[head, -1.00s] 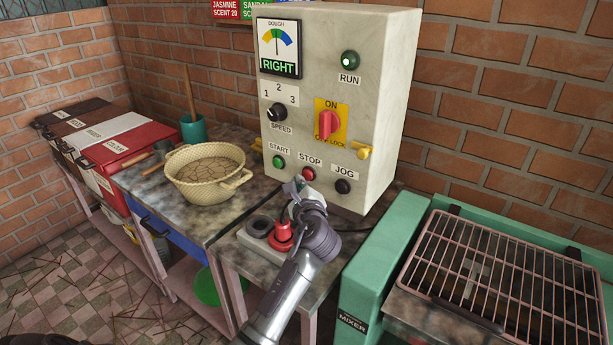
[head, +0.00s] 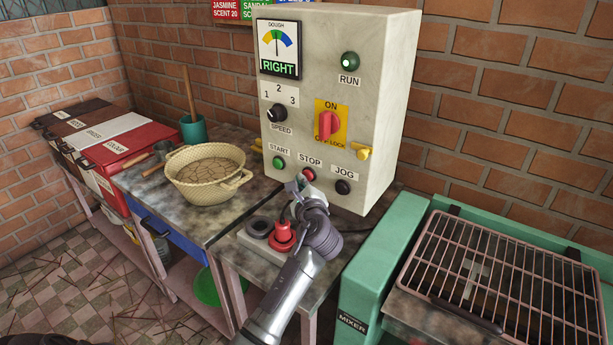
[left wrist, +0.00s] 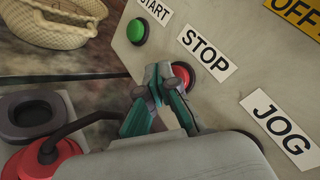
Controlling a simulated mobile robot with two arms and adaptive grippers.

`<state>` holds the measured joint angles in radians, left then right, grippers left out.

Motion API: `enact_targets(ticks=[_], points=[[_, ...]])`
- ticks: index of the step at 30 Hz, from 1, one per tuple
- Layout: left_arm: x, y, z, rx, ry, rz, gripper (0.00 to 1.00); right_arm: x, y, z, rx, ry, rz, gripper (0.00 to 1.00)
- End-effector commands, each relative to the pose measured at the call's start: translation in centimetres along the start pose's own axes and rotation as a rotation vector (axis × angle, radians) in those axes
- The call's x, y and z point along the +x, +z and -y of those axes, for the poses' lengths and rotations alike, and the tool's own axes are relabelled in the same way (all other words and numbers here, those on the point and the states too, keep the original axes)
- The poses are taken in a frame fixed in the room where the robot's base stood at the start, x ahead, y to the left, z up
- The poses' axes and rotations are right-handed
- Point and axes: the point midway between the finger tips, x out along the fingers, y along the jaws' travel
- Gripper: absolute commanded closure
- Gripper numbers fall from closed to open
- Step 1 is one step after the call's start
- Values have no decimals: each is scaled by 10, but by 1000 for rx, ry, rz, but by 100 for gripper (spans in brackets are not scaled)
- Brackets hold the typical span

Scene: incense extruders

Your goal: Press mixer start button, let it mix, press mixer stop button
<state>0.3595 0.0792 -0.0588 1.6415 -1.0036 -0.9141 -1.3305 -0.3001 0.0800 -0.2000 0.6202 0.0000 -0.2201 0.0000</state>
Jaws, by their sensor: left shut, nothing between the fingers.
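The control box (head: 335,105) carries a green START button (head: 278,162), a red STOP button (head: 309,174) and a black JOG button (head: 343,187). The STOP button (left wrist: 185,77) and START button (left wrist: 137,31) also show in the left wrist view. My left gripper (head: 301,184) is shut and empty, its tips right at the STOP button. In the left wrist view, the fingertips (left wrist: 166,74) partly cover that button's left side; I cannot tell whether they touch it. The green mixer (head: 380,265) stands at the lower right. My right gripper is not in view.
The green RUN lamp (head: 350,61) is above a red rotary switch (head: 329,125). The dough dial (head: 279,48) reads RIGHT. A red plug (head: 282,237) sits in a socket below my gripper. A wicker basket (head: 205,196) stands on the bench to the left.

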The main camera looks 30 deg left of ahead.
Motion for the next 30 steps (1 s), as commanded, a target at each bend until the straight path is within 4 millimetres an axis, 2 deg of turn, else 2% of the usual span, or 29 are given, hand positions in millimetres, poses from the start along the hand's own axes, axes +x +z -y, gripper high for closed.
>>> enact_targets(ticks=[30], points=[[6, -4, 4, -1, -1, -1, 100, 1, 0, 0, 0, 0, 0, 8]])
